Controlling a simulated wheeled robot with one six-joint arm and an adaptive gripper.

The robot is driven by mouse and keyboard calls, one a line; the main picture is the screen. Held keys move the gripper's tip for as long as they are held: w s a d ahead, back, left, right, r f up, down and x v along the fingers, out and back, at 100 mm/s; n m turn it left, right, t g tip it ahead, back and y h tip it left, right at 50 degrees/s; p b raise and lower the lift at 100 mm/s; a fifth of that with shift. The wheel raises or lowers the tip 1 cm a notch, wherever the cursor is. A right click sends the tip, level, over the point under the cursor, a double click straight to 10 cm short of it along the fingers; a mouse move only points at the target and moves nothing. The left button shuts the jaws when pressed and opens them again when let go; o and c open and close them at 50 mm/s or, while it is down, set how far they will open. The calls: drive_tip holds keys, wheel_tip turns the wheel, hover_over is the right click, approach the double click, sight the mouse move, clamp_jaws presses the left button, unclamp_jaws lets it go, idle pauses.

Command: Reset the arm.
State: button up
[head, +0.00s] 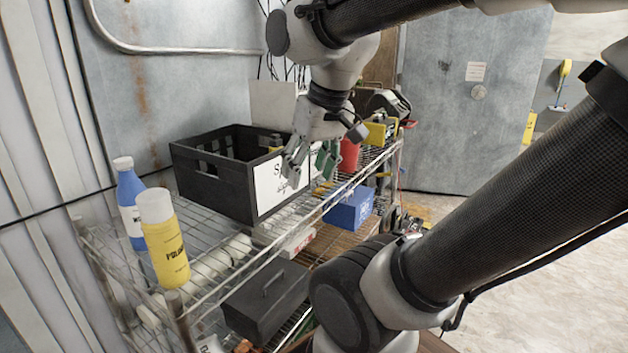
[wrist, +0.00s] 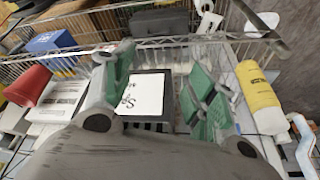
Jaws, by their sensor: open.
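My gripper (head: 309,166) hangs over the wire shelf in the head view, its fingers pointing down in front of the right end of a black crate. The fingers are spread apart with nothing between them. In the wrist view the green-padded fingers (wrist: 160,85) also stand apart and empty. The black crate (head: 215,192) has a white label on its front, and the label also shows between the fingers in the wrist view (wrist: 142,93). I cannot tell whether the fingers touch the crate.
A yellow bottle (head: 165,245) and a blue bottle (head: 131,200) stand at the shelf's near left. A red container (head: 349,153) is close right of my gripper. A blue box (head: 350,208) and a dark toolbox (head: 265,298) sit lower. The floor at right is clear.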

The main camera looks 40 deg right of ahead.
drive_tip(key=shift+s+a+f+n, duration=0.15)
drive_tip(key=shift+s+f+n, duration=0.45)
drive_tip(key=shift+s+f, duration=0.45)
